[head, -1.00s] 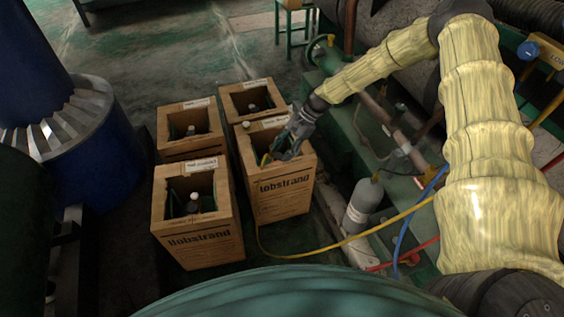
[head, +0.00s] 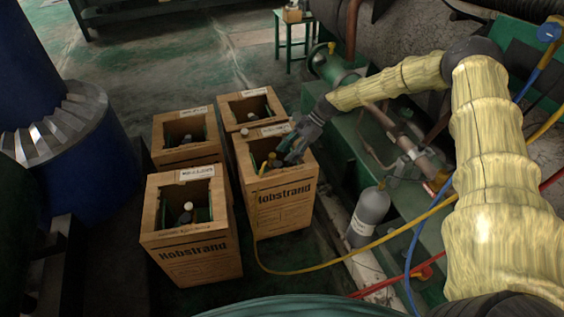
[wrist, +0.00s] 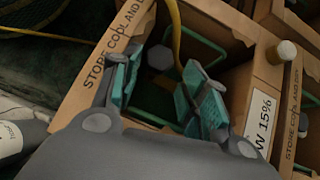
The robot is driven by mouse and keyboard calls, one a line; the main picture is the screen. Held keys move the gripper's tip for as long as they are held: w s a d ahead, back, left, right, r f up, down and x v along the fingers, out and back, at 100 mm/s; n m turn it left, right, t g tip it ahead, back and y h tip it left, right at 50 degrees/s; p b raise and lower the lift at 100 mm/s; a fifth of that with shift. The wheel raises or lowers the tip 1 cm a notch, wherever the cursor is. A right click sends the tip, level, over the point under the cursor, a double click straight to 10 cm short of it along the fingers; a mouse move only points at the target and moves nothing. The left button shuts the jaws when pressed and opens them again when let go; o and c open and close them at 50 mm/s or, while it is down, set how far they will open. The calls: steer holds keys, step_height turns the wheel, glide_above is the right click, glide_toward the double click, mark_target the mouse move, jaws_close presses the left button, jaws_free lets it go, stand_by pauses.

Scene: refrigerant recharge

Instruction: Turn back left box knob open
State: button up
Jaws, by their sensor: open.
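Four open-topped wooden boxes stand in two rows. The back left box (head: 160,156) has a dark bottle with a pale knob (head: 187,139) inside. My gripper (head: 282,160) is away from it, at the opening of the front right box (head: 283,205). A yellow hose (head: 256,225) runs into that front right box. In the wrist view my gripper (wrist: 165,88) is open, its teal-padded fingers apart above the box opening. A grey hexagonal top (wrist: 161,57) shows beyond the fingers, with no visible grip on it. The back left box cannot be surely picked out in the wrist view.
The front left box (head: 195,262) and back right box (head: 235,98) hold bottles too. A grey cylinder (head: 369,211) stands to the right, beside yellow, blue and red hoses. Green machinery and pipes fill the right side. Open floor lies behind the boxes.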

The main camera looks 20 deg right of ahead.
mark_target(279, 163)
steer(key=shift+b+x, duration=0.3)
steer(key=shift+x, duration=1.85)
steer(key=c, duration=0.7)
